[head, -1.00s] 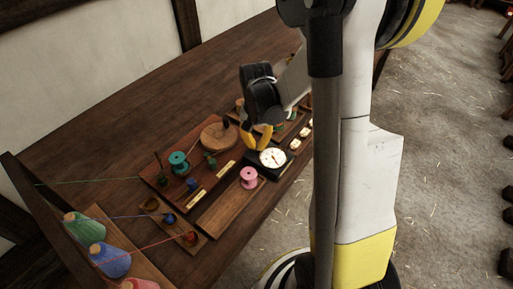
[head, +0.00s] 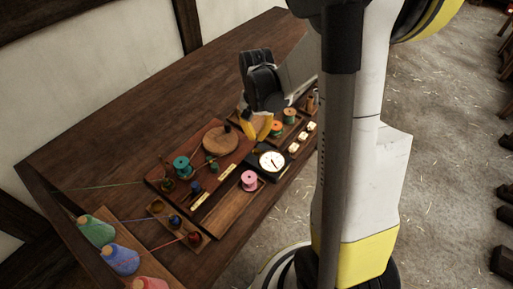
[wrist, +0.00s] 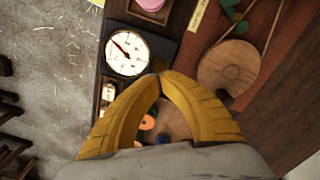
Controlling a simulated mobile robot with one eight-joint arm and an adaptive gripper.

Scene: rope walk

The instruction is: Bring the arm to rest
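My gripper (head: 254,126) hangs above the work table (head: 130,128), beside the round wooden disc and behind the dial in the head view. In the wrist view its two yellow fingers (wrist: 159,76) meet at their tips, with nothing visible held between them. The white-faced dial (head: 271,161) lies just beyond the tips in the wrist view (wrist: 127,52). The wooden disc (head: 220,139) lies to the right of the tips in the wrist view (wrist: 230,68). My fingers look clear of both.
A pink spool (head: 249,180) sits on a wooden tray near the dial. A teal spool (head: 182,166) stands on a reddish board. Thread cones (head: 121,259) stand at the near left. The table's back left is bare.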

